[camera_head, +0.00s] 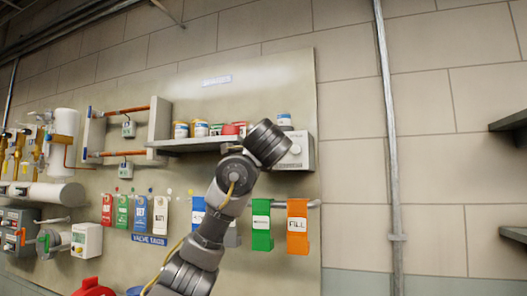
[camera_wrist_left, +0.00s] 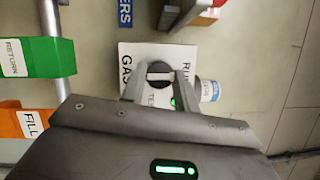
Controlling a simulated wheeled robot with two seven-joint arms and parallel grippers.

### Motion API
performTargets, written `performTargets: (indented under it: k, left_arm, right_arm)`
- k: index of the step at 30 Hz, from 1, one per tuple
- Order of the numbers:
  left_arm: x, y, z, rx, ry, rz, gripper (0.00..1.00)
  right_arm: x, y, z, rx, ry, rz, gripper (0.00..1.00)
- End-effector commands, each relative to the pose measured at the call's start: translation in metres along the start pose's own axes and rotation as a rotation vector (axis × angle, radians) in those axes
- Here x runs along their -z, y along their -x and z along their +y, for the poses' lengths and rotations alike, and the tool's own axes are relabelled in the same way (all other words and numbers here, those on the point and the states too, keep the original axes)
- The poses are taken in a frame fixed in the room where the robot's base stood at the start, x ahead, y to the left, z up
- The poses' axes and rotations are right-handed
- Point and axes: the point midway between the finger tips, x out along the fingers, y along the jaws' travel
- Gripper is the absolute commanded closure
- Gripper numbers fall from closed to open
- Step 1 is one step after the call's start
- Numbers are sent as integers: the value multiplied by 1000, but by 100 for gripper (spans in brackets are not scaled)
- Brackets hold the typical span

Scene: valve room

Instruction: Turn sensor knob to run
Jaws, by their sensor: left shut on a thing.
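The white sensor box (camera_head: 297,153) is on the wall panel at the right end of the shelf, partly behind my left arm. A small green light is beside my finger. My left gripper (camera_wrist_left: 160,78) has its two fingers on either side of the sensor knob (camera_wrist_left: 160,69), shut on it. The knob is mostly hidden by the fingers, and I cannot tell which mark it points to. In the head view my left wrist hides the fingers. My right gripper is not in view.
A shelf (camera_head: 190,144) with several cans is left of the box. A green RETURN tag (camera_head: 262,236) and an orange FILL tag (camera_head: 297,222) hang from a rail below. A vertical pipe (camera_head: 388,130) runs to the right. A small can (camera_wrist_left: 209,90) stands close by the box.

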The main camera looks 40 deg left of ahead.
Motion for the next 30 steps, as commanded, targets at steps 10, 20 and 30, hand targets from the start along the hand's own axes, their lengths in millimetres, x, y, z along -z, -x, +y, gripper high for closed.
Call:
performTargets:
  k: [10,20,30]
  left_arm:
    - [0,0,0,0,0,0,48]
    - [1,15,2,3,0,2,48]
    - [1,84,3,3,2,3,48]
  right_arm:
    - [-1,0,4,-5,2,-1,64]
    - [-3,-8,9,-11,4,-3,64]
    - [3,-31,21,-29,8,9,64]
